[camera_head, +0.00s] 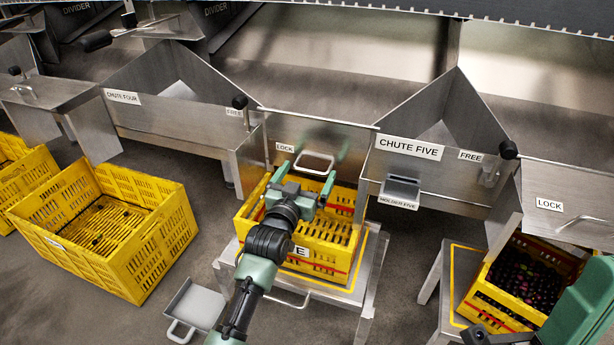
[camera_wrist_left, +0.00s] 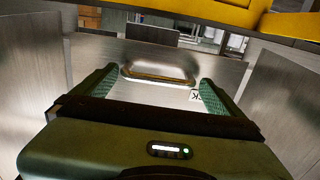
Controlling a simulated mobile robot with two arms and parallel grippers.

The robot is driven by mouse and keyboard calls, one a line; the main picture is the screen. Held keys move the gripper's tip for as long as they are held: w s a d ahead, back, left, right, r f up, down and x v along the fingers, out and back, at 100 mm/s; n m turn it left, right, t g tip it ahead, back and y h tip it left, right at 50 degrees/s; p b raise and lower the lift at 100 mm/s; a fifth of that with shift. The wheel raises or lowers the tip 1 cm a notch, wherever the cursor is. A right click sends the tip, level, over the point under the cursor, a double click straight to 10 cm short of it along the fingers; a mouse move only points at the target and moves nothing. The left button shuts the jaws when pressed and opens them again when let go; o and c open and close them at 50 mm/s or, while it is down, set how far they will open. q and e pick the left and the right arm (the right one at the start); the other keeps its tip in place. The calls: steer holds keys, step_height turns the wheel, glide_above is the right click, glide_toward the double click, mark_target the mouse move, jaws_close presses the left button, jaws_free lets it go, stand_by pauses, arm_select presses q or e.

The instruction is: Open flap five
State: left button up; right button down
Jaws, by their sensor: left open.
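The metal flap (camera_head: 345,145) marked LOCK, left of the CHUTE FIVE label (camera_head: 409,148), hangs above a yellow crate. Its bar handle (camera_head: 316,162) is near the flap's lower middle; the handle (camera_wrist_left: 158,72) also shows in the left wrist view. My left gripper (camera_head: 304,182) is open, its two fingers on either side of the handle, apart from it as far as I can see. A black-knobbed lever (camera_head: 240,102) stands at the flap's left, beside a FREE label. My right arm (camera_head: 585,305) shows at the lower right; its gripper's jaws are not clear.
The yellow crate (camera_head: 342,262) under the flap stands on a metal stand. A grey scoop (camera_head: 195,305) lies lower left. A holder (camera_head: 402,190) juts from chute five.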

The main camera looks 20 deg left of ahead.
arm_select(q)
steer(key=c, duration=1.8)
